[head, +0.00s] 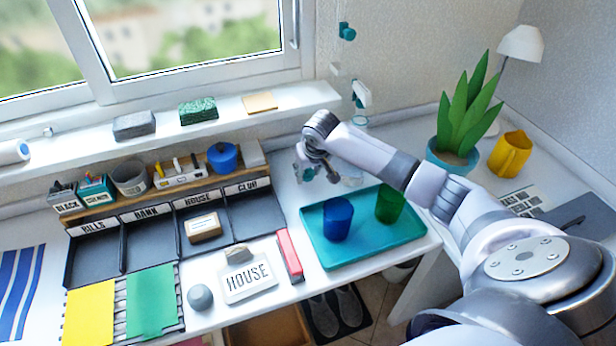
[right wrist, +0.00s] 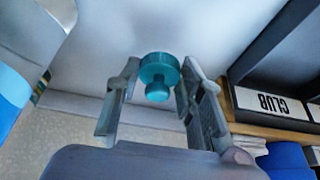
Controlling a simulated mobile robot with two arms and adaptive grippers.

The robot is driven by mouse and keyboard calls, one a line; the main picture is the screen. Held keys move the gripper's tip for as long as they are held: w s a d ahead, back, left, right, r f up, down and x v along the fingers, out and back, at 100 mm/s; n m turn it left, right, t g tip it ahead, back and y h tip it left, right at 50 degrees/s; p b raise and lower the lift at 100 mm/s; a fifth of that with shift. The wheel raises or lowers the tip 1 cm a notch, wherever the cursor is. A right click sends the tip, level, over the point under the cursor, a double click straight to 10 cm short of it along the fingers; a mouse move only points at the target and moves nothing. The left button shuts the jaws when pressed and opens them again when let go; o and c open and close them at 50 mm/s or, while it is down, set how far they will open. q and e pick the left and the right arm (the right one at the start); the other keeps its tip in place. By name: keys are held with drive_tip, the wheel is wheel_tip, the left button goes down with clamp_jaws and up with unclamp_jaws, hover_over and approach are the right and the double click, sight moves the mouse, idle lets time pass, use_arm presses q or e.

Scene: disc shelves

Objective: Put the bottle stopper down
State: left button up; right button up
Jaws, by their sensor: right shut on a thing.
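The bottle stopper (right wrist: 158,72) is teal, with a wide round disc and a smaller round knob. In the right wrist view it sits between the two grey fingers of my right gripper, which is shut on it. In the head view my right gripper (head: 309,170) is over the white desk, behind the teal tray and right of the divided black organiser. The stopper is mostly hidden there. I cannot tell whether it touches the desk. My left gripper is not in view.
The teal tray (head: 316,252) holds a blue cup (head: 338,219) and a green cup (head: 390,205). The black organiser (head: 97,260) is at left. A potted plant (head: 462,115) and yellow jug (head: 511,153) stand at right.

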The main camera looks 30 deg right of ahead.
sight(309, 177)
wheel_tip(309, 177, down, 2)
drive_tip(key=shift+f, duration=0.15)
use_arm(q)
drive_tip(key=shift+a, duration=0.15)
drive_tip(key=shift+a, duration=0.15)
use_arm(e)
drive_tip(key=shift+f, duration=0.1)
drive_tip(key=shift+f, duration=0.1)
drive_tip(key=shift+f, duration=0.4)
drive_tip(key=o, duration=0.7)
drive_tip(key=shift+o, duration=0.2)
drive_tip(key=shift+r, duration=0.1)
